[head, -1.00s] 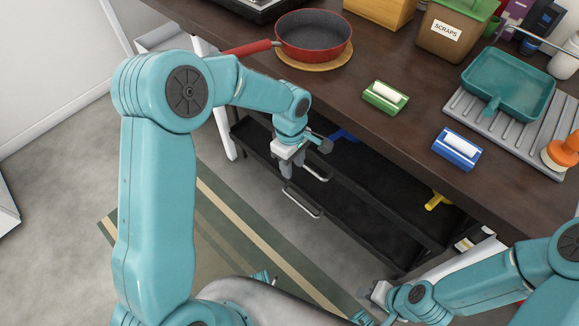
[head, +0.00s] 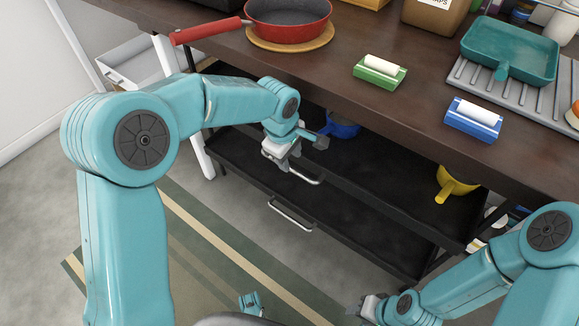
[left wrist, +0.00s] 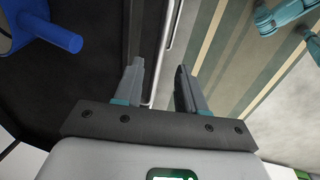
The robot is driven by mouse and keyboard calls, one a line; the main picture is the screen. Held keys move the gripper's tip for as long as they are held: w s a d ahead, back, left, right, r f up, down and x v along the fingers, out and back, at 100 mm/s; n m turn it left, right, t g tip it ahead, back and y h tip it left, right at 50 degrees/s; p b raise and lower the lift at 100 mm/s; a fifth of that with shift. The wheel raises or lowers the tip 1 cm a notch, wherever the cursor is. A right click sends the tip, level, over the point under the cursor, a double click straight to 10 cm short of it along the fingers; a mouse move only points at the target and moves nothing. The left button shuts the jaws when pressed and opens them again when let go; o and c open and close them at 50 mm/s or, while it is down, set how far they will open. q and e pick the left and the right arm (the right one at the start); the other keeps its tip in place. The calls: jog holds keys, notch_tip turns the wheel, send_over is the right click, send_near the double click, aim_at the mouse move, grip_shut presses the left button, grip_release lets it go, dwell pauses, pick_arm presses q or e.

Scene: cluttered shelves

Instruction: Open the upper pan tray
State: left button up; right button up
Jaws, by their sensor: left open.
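The upper pan tray (head: 385,168) is a black tray on the rack under the counter, holding a blue pan (head: 343,130) and a yellow pan (head: 455,184). Its silver bar handle (head: 307,179) is on the front edge. My left gripper (head: 281,163) is beside this handle, jaws apart. In the left wrist view, two pale bars show in line with the gap between its fingers (left wrist: 160,72); whether the handle is within the jaws cannot be told. My right gripper (head: 370,308) is at the bottom right, away from the tray; its jaw state is unclear.
A lower black tray with its own silver handle (head: 290,215) lies just below. The floor in front is open.

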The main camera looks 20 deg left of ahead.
aim_at(291, 168)
pick_arm(q)
jog(key=f, duration=0.2)
jog(key=w+f+b, duration=0.1)
jog(key=f, duration=0.1)
jog(key=shift+f, duration=0.2)
jog(key=shift+d, duration=0.1)
grip_shut()
jog(key=shift+s, duration=0.15)
